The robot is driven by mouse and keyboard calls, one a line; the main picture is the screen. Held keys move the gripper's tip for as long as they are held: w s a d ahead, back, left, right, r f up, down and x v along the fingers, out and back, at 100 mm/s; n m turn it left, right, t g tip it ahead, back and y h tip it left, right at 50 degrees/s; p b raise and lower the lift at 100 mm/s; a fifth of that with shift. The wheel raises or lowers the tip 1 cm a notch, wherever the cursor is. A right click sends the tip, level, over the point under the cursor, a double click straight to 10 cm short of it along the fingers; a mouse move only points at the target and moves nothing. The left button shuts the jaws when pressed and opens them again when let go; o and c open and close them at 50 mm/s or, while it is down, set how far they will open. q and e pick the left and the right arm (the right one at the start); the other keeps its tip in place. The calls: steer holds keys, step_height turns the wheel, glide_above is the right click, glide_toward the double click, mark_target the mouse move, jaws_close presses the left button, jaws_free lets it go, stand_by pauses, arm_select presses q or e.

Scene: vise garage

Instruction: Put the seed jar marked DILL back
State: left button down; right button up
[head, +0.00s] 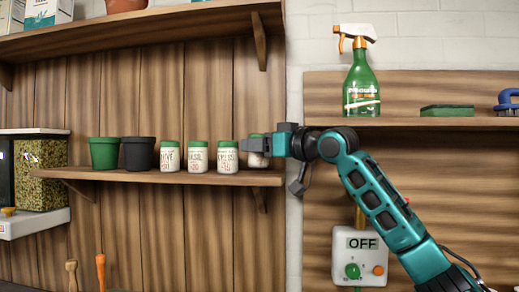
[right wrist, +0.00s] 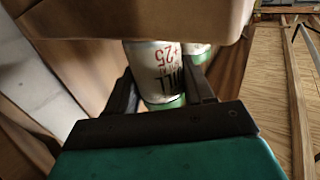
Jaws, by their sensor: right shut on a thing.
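My right gripper (head: 256,146) is shut on a white jar with a green lid (head: 259,158) at the right end of the lower wooden shelf. In the right wrist view the gripper's two dark fingers (right wrist: 160,92) stand on either side of this jar (right wrist: 152,72), whose upside-down label shows "ILL" and "+25", so it reads as the DILL jar. In the head view the fingers hide most of it. It looks upright, at the height of the row of jars; whether it touches the shelf I cannot tell. My left gripper is not in view.
The lower shelf (head: 120,174) also holds a green pot (head: 104,153), a black pot (head: 139,153) and three similar jars, the nearest one (head: 228,158) close left of my fingers. An upper shelf (head: 150,25) hangs above. A spray bottle (head: 361,85) and a control box (head: 359,257) are right.

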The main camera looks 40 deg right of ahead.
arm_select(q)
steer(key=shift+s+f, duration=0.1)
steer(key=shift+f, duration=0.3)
arm_select(e)
steer(key=shift+a+f, duration=0.15)
steer(key=shift+f, duration=0.4)
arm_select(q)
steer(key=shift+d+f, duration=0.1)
arm_select(e)
steer(key=shift+f, duration=0.15)
steer(key=o, duration=0.6)
steer(key=shift+f, duration=0.1)
steer(key=o, duration=0.5)
steer(key=shift+c, duration=0.2)
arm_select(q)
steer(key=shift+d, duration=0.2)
